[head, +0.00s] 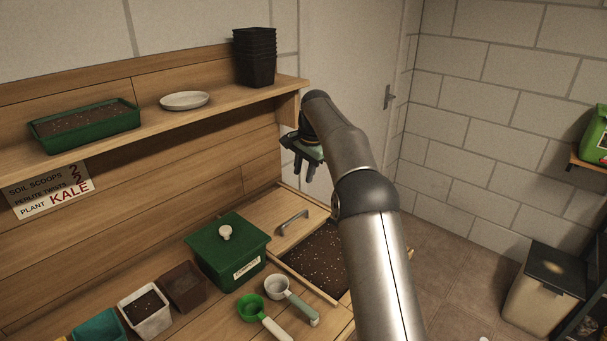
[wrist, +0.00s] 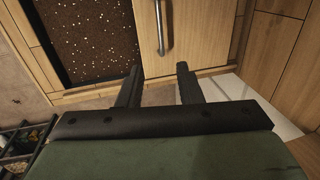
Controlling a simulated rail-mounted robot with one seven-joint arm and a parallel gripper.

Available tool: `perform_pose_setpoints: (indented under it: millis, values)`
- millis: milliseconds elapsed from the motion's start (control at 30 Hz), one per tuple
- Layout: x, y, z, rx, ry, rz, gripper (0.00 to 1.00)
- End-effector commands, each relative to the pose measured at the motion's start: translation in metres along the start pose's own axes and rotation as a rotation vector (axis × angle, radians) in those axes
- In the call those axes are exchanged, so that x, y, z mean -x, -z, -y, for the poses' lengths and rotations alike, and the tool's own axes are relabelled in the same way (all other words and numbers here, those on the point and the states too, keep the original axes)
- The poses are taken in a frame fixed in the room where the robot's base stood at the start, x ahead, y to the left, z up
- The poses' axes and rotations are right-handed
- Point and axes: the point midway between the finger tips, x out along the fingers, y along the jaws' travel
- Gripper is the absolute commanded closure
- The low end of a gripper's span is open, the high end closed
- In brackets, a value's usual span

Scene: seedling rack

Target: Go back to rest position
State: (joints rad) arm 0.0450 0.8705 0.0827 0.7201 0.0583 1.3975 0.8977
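My gripper (head: 304,168) hangs at the end of my arm, in the air above the back right of the wooden bench, in front of the pale door. In the wrist view my gripper (wrist: 158,84) has its two dark fingers apart, with nothing between them. Below it there, a wooden lid with a metal handle (wrist: 163,25) lies beside an open bin of dark, white-flecked soil (wrist: 90,35). The same soil bin (head: 318,255) shows in the head view, partly hidden by my arm.
On the bench stand a green lidded box (head: 228,262), a white pot (head: 146,312), a brown pot (head: 181,288), a green scoop (head: 258,312) and a grey scoop (head: 284,291). The shelf holds a green soil tray (head: 88,136), a saucer (head: 185,100) and stacked black pots (head: 255,57). The floor at right has free room.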

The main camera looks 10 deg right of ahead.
Motion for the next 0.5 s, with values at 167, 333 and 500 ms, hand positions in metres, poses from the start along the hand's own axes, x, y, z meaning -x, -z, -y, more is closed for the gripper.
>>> perform_pose_setpoints:
  millis: [167,333,500]
  values:
    - [0.004,-0.003,-0.002,0.011,-0.002,-0.001,0.68]
    - [0.032,-0.03,-0.026,0.121,-0.023,-0.011,0.68]
    - [0.064,-0.085,-0.089,0.317,-0.063,-0.018,0.68]
